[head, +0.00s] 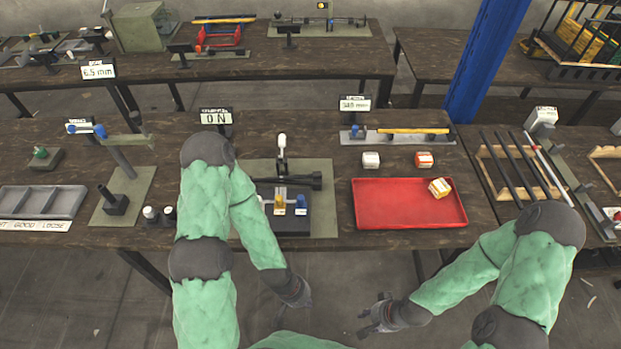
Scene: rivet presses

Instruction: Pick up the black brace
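Several long dark bars (508,165) lie side by side across a light wooden rack (482,153) at the right of the table; they are the likeliest black brace, but I cannot tell for sure. Another dark bar (288,182) lies across the press fixture in the middle. My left gripper (300,302) hangs in front of the table edge, below the fixture, with its fingers mostly hidden. My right gripper (374,314) is in front of the table, below the red tray, with its fingers spread and empty. Both grippers are far from the rack.
A red tray (375,222) with a yellow-and-white block (439,188) stands between fixture and rack. A white block (371,160) and an orange-and-white block (424,160) sit behind it. A blue post (484,62) rises behind the table. The floor before the table is clear.

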